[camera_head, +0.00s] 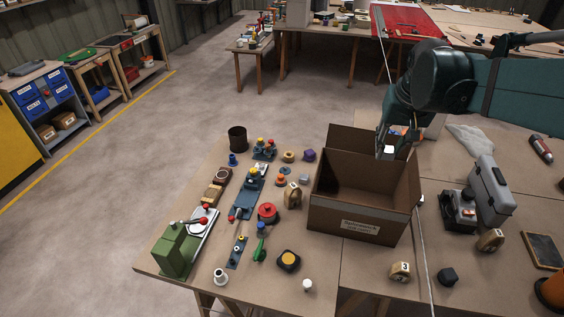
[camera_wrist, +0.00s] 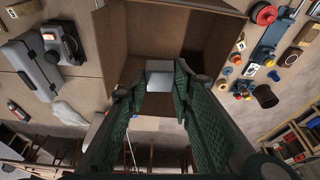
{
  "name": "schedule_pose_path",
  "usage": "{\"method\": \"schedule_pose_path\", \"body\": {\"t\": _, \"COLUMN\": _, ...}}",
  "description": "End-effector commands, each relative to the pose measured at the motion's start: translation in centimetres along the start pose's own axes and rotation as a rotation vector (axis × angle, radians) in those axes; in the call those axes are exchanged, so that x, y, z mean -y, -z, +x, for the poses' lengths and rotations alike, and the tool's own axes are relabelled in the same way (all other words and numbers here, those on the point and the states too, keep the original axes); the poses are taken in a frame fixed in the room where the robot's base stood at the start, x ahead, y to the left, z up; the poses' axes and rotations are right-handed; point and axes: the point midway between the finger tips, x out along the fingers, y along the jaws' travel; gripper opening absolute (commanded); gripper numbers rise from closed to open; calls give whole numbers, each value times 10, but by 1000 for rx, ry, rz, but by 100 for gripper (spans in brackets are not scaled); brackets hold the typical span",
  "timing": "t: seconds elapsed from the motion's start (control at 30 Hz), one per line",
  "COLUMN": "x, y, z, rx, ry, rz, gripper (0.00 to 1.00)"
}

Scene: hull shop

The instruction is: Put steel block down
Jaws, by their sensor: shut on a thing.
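The steel block (camera_head: 388,150) is a small pale grey block held between the fingertips of my gripper (camera_head: 390,144). In the wrist view the block (camera_wrist: 159,73) sits between the two green-padded fingers of my gripper (camera_wrist: 160,82), and the fingers partly hide its sides. In the head view, the gripper and block are over the back part of an open cardboard box (camera_head: 352,212). The box (camera_wrist: 119,42) lies just beyond the fingertips in the wrist view. I cannot tell how high the block is above it. The visible part of the box floor looks bare.
A grey case (camera_head: 492,193) and a dark device (camera_head: 458,211) stand right of the box. Left are a red round piece (camera_head: 267,212), a green machine (camera_head: 178,250) and several small parts. A tape measure (camera_head: 401,271) lies in front. Bare tabletop shows at the front middle.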

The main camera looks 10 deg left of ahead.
Motion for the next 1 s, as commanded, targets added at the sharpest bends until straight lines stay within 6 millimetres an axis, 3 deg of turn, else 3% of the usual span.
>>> {"method": "schedule_pose_path", "body": {"t": 0.1, "x": 34, "y": -2, "z": -1, "rx": 0, "ry": 26, "rz": -81, "gripper": 6}}
{"method": "schedule_pose_path", "body": {"t": 0.7, "x": 190, "y": -34, "z": -13, "rx": -1, "ry": 148, "rz": -477, "gripper": 6}}
{"method": "schedule_pose_path", "body": {"t": 1.0, "x": 244, "y": -53, "z": -20, "rx": -1, "ry": 193, "rz": -621, "gripper": 6}}
